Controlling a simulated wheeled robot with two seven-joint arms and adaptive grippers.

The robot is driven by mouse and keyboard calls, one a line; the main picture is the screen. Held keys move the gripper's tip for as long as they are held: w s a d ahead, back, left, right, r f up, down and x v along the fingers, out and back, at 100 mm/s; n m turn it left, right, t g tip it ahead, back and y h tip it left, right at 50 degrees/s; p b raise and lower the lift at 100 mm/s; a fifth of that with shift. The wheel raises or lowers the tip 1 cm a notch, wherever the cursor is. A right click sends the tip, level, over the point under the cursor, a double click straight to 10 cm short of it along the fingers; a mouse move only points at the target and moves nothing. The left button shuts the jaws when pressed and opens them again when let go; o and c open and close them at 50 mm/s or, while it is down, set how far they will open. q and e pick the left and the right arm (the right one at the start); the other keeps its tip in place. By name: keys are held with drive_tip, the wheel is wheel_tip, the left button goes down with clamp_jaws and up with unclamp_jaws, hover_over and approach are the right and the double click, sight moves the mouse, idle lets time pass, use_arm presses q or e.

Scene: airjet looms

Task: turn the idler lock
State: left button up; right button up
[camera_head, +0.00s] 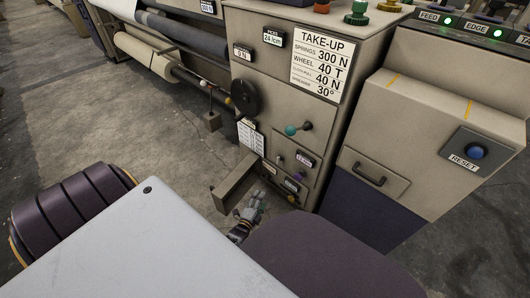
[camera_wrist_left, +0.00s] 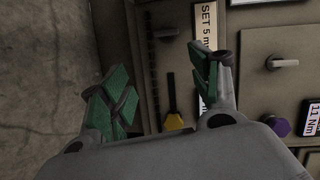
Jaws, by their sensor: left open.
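My left gripper (camera_head: 257,200) is low at the take-up cabinet's lower front, next to a projecting beige bracket (camera_head: 234,181). In the left wrist view its green-padded fingers (camera_wrist_left: 160,90) stand wide apart with nothing between the pads. A small silver lever (camera_wrist_left: 283,63) on a beige plate is right of the fingers. A purple knob (camera_wrist_left: 276,127) is below it, beside an "11 Nm" label (camera_wrist_left: 310,117). A dark rod with a yellow end (camera_wrist_left: 173,118) shows beyond the gap between the fingers. I cannot tell which part is the idler lock.
The take-up cabinet (camera_head: 257,60) bears a teal-knobbed lever (camera_head: 292,130), a black disc (camera_head: 244,97) and a white setting card (camera_head: 318,62). A cabinet with a blue reset button (camera_head: 476,152) stands right. Bare floor (camera_head: 95,125) lies left.

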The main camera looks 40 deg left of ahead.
use_arm(q)
drive_tip(key=shift+s+a+m+t+y, duration=0.25)
drive_tip(key=shift+s+y, duration=0.05)
drive_tip(key=shift+s, duration=0.4)
drive_tip(key=shift+s+a+m+t+y, duration=0.25)
drive_tip(key=shift+s+y, duration=0.05)
drive_tip(key=shift+s, duration=0.35)
drive_tip(key=shift+w, duration=0.15)
